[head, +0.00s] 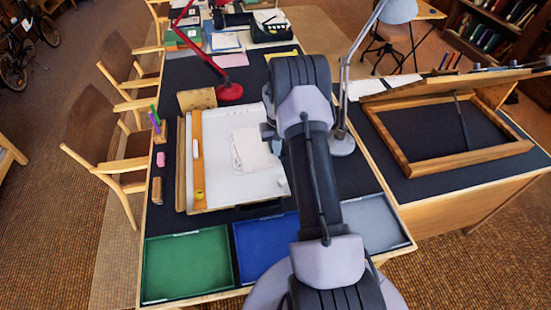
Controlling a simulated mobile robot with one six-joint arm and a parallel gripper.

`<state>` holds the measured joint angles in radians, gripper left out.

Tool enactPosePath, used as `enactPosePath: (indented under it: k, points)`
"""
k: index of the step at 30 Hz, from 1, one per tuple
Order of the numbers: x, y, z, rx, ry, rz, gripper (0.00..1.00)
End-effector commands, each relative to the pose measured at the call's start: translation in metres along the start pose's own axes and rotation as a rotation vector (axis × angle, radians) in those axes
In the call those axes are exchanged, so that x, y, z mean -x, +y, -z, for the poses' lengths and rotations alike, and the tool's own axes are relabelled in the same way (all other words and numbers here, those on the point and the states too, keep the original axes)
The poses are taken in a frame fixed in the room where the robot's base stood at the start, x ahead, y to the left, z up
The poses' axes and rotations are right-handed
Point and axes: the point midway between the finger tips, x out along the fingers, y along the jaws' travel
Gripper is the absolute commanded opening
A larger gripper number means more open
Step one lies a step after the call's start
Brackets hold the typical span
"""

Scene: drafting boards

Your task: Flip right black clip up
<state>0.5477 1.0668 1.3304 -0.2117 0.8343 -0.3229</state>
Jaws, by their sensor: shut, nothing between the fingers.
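A white drawing board (222,185) lies on the dark desk, left of my arm, with a sheet of paper (251,148) on it. I cannot make out the right black clip; the right part of the board is behind my arm. My gripper (269,132) shows only as a small grey part at the arm's left side, over the board's upper right area. It is shut and empty, and its fingertips are mostly hidden.
An orange ruler (197,150) lies along the board's left side. A red lamp (230,92) stands behind the board, a grey lamp (342,145) right of my arm. Green (187,263), blue (262,246) and grey (372,223) trays line the front. A tilted wooden-framed board (458,158) stands right.

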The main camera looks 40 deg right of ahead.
Motion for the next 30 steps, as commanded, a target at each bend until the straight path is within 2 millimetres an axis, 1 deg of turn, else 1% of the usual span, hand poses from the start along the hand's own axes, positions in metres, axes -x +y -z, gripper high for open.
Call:
enactPosePath:
  k: [1,11,14,27,30]
  points:
    - [-0.022,0.007,-0.015,0.001,-0.035,-0.006,0.0]
    - [-0.021,0.006,-0.015,0.0,-0.035,-0.006,0.0]
    - [-0.014,0.004,-0.015,0.0,-0.035,-0.006,0.0]
    - [0.038,-0.014,-0.012,-0.001,-0.033,-0.003,0.0]
    - [0.043,-0.016,-0.011,-0.001,-0.031,-0.003,0.0]
